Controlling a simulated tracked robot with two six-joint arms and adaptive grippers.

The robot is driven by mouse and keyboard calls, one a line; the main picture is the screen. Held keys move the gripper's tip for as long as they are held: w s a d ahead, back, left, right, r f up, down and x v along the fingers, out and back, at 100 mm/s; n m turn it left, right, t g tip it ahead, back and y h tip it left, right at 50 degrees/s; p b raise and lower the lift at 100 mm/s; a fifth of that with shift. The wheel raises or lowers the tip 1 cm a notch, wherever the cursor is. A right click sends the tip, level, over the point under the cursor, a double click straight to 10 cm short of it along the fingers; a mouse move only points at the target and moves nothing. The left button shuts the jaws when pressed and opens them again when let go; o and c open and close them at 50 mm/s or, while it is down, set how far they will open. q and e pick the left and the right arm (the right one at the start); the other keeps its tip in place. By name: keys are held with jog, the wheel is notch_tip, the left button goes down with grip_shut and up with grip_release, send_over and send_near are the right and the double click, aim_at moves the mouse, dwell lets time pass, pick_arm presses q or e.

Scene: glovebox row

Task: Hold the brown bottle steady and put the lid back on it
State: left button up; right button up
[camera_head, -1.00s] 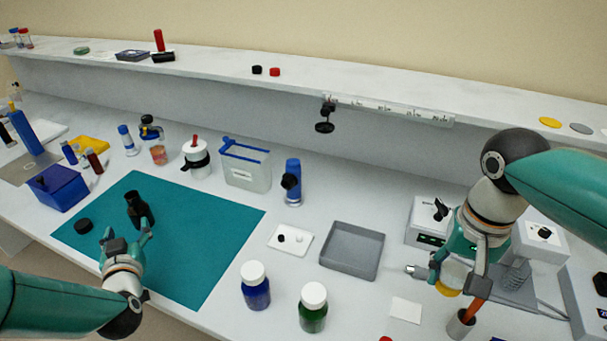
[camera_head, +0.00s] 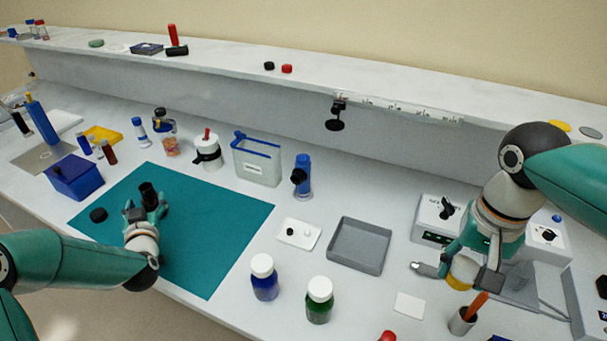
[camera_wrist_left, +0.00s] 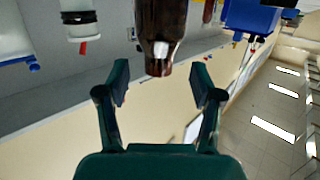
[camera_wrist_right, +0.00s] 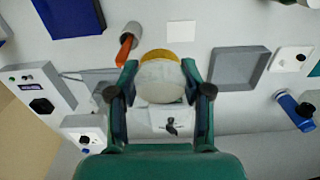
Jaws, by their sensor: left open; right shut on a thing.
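The dark brown bottle (camera_head: 148,192) stands upright and uncapped on the teal mat (camera_head: 225,222). A black lid (camera_head: 98,215) lies flat on the mat, left of the bottle. My left gripper (camera_head: 148,210) is open close to the bottle, its fingers pointing toward it. In the left wrist view the bottle (camera_wrist_left: 158,25) lies just beyond the open fingertips (camera_wrist_left: 160,88), with a visible gap. My right gripper (camera_head: 463,268) is shut on a rounded cream thing with a yellow end (camera_wrist_right: 162,80), far right of the mat.
A blue bottle (camera_head: 264,280) and a green bottle (camera_head: 319,302), both white-capped, stand right of the mat. A grey tray (camera_head: 359,246) lies beyond them. A blue box (camera_head: 76,178) stands left of the mat. The mat's right half is clear.

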aim_at(146, 195)
pick_arm(q)
jog(key=shift+w, duration=0.2)
pick_arm(e)
jog(key=shift+r, duration=0.2)
pick_arm(q)
jog(key=x, duration=0.1)
jog(key=p+x, duration=0.2)
jog(key=x, duration=0.1)
jog(key=shift+w+r, duration=0.15)
jog(key=shift+r, duration=0.25)
pick_arm(e)
jog(key=shift+r, duration=0.95)
pick_arm(q)
jog(key=shift+w+a+f, duration=0.15)
jog(key=shift+w, duration=0.15)
grip_shut()
